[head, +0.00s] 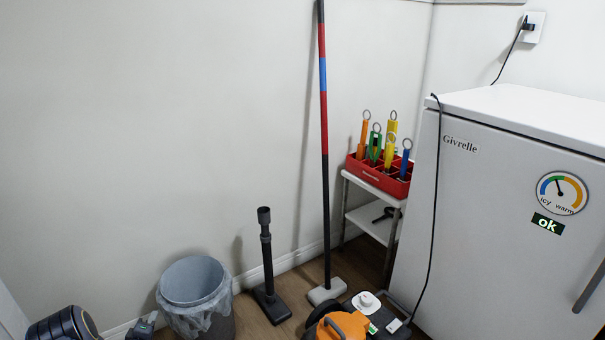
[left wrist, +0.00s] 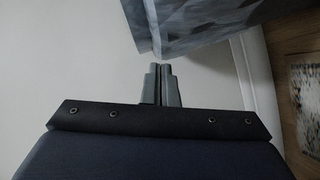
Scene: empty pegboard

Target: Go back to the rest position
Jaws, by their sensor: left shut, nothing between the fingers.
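My left arm comes in at the bottom left of the head view, with the left gripper (head: 148,320) low in the corner, just left of the waste bin (head: 192,283). In the left wrist view the two fingers (left wrist: 160,68) lie together, shut and empty. The grey bin with its liner (left wrist: 205,22) shows beyond the fingertips there; I cannot tell whether they touch it. My right gripper is in neither view.
A black stand (head: 267,255), a tall striped pole (head: 324,140) and an orange item with a handle (head: 340,327) stand right of the bin. A white fridge (head: 500,210) and a shelf with a red tool caddy (head: 378,177) are further right. The wall at left is bare.

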